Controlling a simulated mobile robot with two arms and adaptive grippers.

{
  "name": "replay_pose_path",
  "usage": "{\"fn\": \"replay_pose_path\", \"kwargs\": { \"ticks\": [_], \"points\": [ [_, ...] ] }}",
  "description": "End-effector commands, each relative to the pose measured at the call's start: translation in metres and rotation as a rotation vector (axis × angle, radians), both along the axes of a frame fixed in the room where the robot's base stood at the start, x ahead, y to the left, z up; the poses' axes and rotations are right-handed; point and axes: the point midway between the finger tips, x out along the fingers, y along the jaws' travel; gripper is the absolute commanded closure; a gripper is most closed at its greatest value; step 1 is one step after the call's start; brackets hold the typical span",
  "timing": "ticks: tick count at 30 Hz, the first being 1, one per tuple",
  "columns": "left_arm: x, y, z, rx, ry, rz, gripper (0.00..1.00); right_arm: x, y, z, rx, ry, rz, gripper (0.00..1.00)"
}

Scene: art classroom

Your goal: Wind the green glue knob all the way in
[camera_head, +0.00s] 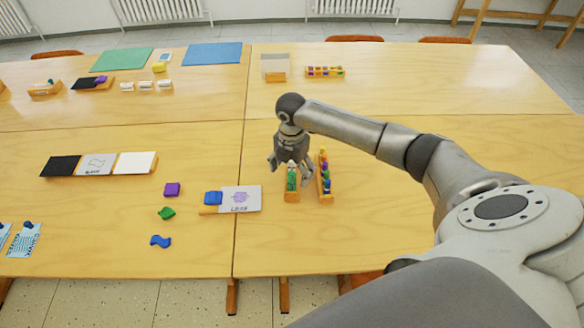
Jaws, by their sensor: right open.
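A green glue stick (291,182) stands in a small wooden holder (291,197) near the middle of the near right table. A pale top shows above the green part. I cannot make out the knob itself at this size. My right gripper (290,166) is over the glue stick, pointing down, with its fingers apart on either side of it. I cannot tell whether a finger touches it. My left gripper is out of view.
A wooden rack (326,196) of several coloured sticks stands close to the right of the holder. A LEAF card (246,205) with a blue piece (213,198) lies to the left. Purple (172,189), green (167,213) and blue (160,241) pieces lie farther left. The table in front is clear.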

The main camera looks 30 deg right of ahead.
Motion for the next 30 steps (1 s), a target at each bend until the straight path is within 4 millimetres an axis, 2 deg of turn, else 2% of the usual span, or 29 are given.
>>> {"fn": "replay_pose_path", "kwargs": {
  "ticks": [23, 30],
  "points": [
    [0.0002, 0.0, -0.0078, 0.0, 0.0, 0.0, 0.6, -0.0001, 0.0003, -0.011, 0.0, 0.0, 0.0, 0.2],
    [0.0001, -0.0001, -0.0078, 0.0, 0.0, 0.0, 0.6, -0.0002, 0.0001, -0.0109, 0.0, 0.0, 0.0, 0.49]
  ]
}}
